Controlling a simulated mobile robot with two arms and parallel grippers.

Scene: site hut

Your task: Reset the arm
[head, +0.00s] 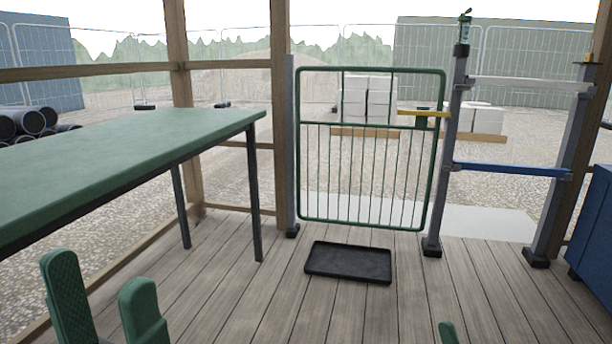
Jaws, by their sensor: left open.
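I cannot tell for certain which part is the arm. A blue bar (512,170) runs level between a grey post (447,165) and a right post (563,175). A pale bar (528,86) crosses above it. A short yellow lever (424,113) lies level near the green gate's upper right, by the left post. A green fitting (464,30) tops that post. My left gripper (98,270) is open and empty at the lower left, well short of the gate. One green fingertip of my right gripper (448,332) shows at the bottom edge; the rest is out of view.
The green-framed gate (299,150) looks closed. A black tray (348,262) lies on the plank floor before it. A long green table (120,140) fills the left side. A blue cabinet (592,225) stands at the right edge.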

